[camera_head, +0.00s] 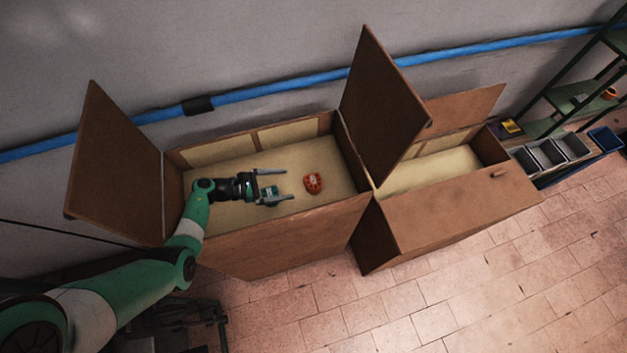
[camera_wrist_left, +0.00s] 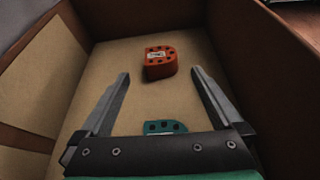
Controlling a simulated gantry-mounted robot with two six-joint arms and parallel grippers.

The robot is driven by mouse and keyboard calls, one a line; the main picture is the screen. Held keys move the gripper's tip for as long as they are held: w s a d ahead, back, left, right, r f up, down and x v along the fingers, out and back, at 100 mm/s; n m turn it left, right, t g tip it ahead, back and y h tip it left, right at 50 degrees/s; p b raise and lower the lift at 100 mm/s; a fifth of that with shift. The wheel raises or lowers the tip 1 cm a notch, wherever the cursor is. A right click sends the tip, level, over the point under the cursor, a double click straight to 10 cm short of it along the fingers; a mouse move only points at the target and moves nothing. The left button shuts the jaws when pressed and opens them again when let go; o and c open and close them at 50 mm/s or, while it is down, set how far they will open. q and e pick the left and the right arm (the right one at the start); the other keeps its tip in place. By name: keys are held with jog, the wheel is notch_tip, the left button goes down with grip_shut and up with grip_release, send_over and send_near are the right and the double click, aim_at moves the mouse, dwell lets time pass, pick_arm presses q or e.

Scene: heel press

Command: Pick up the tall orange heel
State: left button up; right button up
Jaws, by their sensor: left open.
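An orange heel (camera_head: 313,183) lies on the floor of the left open box (camera_head: 285,235). It also shows in the left wrist view (camera_wrist_left: 160,63), beyond my fingertips, with dark holes and a pale label on its top face. A teal heel (camera_head: 269,191) lies beneath my left gripper; in the left wrist view only part of the teal heel (camera_wrist_left: 165,127) shows above the gripper's edge. My left gripper (camera_head: 284,186) is open over the box, with its fingers pointing toward the orange heel and apart from it. Nothing is between the fingertips. My right gripper is not in view.
The left box has upright flaps on its left (camera_head: 115,165) and right (camera_head: 382,100) sides. A second open box (camera_head: 455,205) stands to the right, its inside looking empty where visible. Grey bins (camera_head: 548,153) and a green shelf (camera_head: 560,110) are at the far right.

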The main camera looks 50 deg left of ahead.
aim_at(309, 183)
pick_arm(q)
jog(key=b+x, duration=0.1)
jog(key=x, duration=0.4)
jog(key=shift+f+b, duration=0.15)
jog(key=shift+b, duration=0.25)
jog(key=shift+w+d, duration=0.2)
jog(key=shift+w, duration=0.25)
jog(key=b+x, duration=0.1)
jog(key=x, duration=0.1)
jog(key=f+b+x, duration=0.1)
jog(key=b+x, duration=0.1)
jog(key=x, duration=0.1)
jog(key=shift+s, duration=0.2)
jog(key=shift+w, duration=0.15)
jog(key=shift+r, duration=0.2)
jog(key=c, duration=1.3)
